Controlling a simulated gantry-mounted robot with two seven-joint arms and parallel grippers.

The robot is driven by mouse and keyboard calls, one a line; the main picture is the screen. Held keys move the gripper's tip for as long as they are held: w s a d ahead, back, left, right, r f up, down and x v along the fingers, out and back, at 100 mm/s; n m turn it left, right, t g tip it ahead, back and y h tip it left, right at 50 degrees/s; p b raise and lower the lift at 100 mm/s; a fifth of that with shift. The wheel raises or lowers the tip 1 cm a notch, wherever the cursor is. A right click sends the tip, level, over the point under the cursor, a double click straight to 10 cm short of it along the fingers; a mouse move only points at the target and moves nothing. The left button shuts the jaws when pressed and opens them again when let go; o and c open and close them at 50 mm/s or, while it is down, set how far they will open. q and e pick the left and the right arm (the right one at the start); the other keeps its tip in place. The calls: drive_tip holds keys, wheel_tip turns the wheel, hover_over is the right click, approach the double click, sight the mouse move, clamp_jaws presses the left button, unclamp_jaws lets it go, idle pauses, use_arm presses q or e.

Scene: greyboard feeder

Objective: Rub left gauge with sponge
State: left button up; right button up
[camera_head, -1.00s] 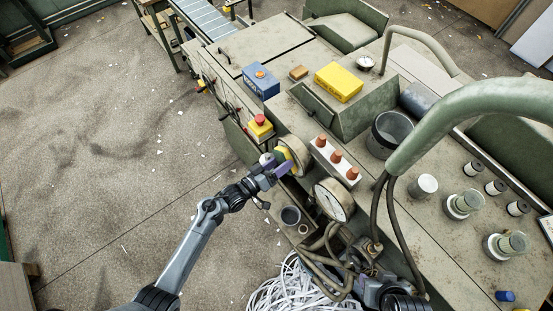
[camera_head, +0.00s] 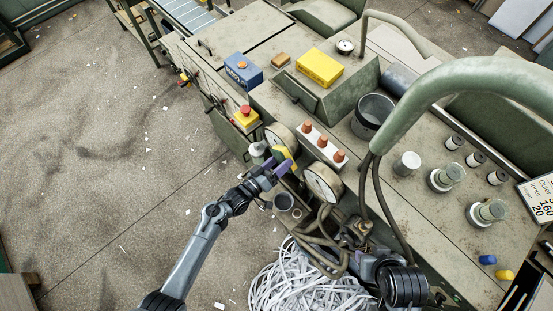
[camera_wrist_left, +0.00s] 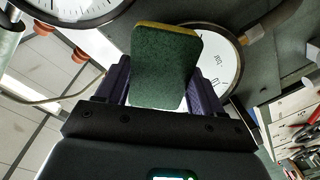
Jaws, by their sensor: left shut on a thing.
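The left gauge (camera_head: 278,136) is a round white dial on the front of the grey-green machine, partly hidden by the sponge. The sponge (camera_head: 284,158) is yellow with a dark green side. My left gripper (camera_head: 284,166) is shut on it and holds it at the lower part of the dial. In the left wrist view the sponge (camera_wrist_left: 165,65) stands between the purple fingers, its green side toward the camera. The left gauge's face (camera_wrist_left: 222,62) shows behind it. Whether they touch, I cannot tell. The right gauge (camera_head: 322,184) is uncovered.
A white block with orange knobs (camera_head: 321,146) stands just behind the gauges. A red stop button on a yellow box (camera_head: 246,116) is to their left. Hoses (camera_head: 318,240) and a pile of white strips (camera_head: 300,281) lie below.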

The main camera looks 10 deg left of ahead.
use_arm(q)
drive_tip(key=shift+w+a, duration=0.1)
drive_tip(key=shift+w+a+b, duration=0.35)
drive_tip(key=shift+w+a, duration=0.6)
drive_tip(key=shift+a, duration=0.3)
drive_tip(key=shift+w+a+b, duration=0.35)
drive_tip(key=shift+w+a, duration=0.55)
drive_tip(key=shift+a, duration=0.35)
drive_tip(key=shift+w+a, duration=0.55)
drive_tip(key=shift+a, duration=0.25)
drive_tip(key=shift+w+a+b, duration=0.55)
drive_tip(key=shift+w+a, duration=0.1)
drive_tip(key=shift+a, duration=0.3)
